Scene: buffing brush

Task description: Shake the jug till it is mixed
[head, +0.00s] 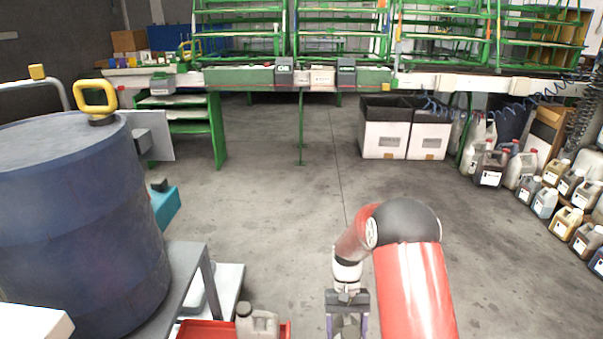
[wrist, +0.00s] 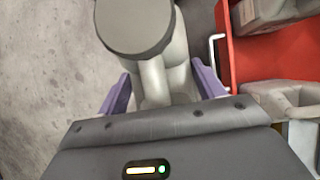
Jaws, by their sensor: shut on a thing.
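A pale grey jug with a round dark grey cap (wrist: 155,85) is between the purple fingers of my gripper (wrist: 163,82) in the wrist view. The fingers are shut on its neck or handle part; the cap hides much of its body. In the head view my gripper (head: 347,318) hangs at the bottom edge, and the jug is mostly cut off below it. The contents of the jug cannot be seen.
A red tray (wrist: 228,55) with other jugs lies right of my gripper in the wrist view; in the head view a grey jug (head: 258,323) stands in it. A blue drum (head: 80,210) stands left. Jugs line the right side. The middle floor is clear.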

